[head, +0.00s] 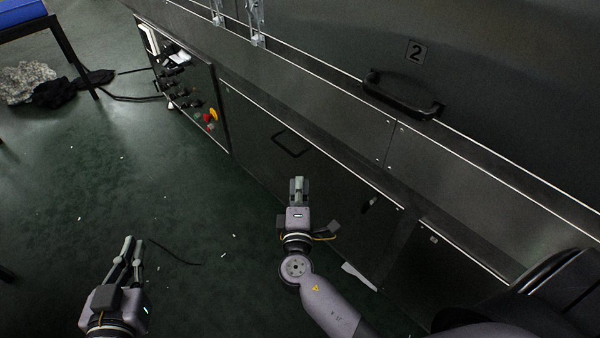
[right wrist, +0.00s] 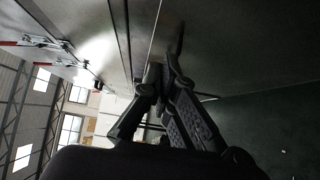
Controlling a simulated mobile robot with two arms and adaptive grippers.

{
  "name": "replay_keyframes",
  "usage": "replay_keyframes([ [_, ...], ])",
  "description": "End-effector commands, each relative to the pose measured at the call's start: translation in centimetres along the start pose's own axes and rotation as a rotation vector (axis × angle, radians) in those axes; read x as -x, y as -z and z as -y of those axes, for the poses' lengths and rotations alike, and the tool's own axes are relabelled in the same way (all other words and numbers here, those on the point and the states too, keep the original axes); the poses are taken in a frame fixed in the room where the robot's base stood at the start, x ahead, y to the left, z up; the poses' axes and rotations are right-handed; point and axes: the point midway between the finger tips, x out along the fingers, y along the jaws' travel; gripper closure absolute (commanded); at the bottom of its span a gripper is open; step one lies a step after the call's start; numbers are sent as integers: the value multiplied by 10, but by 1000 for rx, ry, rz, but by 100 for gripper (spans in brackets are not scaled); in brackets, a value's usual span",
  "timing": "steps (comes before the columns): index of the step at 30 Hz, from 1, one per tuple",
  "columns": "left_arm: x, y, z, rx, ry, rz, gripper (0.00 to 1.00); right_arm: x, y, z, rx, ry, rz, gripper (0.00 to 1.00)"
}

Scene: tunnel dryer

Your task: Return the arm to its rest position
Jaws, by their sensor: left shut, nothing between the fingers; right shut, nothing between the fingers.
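My right gripper (head: 297,184) is in the middle of the head view, in front of the dryer's lower metal panel. Its fingers are together with nothing between them. In the right wrist view the same gripper (right wrist: 165,75) shows its fingertips close to each other, with dark metal panels beyond. My left gripper (head: 131,243) is at the lower left of the head view, over the green floor. Its two fingers are near each other and hold nothing.
The dryer (head: 310,80) fills the right side, with a black handle (head: 402,97) by the number 2. A control panel (head: 190,90) with knobs and a red button is upper left. A cloth heap (head: 28,82) lies on the floor. The left floor is mostly open.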

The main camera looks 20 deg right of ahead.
Motion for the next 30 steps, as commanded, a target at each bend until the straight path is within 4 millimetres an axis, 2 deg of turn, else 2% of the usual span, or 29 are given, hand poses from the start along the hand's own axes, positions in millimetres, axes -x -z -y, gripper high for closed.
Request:
replay_keyframes([
  [3,1,-3,1,0,2,20,100,19,0,0,0,2,0,100],
  [6,1,-6,1,0,2,33,100,29,0,0,-1,1,0,100],
  [17,2,-9,1,-1,1,45,100,35,-5,1,-45,27,6,100],
  [20,2,-9,1,-1,2,44,100,37,-15,4,-158,95,12,100],
  [24,2,-8,1,-1,2,43,100,45,-27,6,-426,239,5,100],
  [30,2,-8,1,0,2,42,100,67,-21,-14,-831,430,-67,100],
])
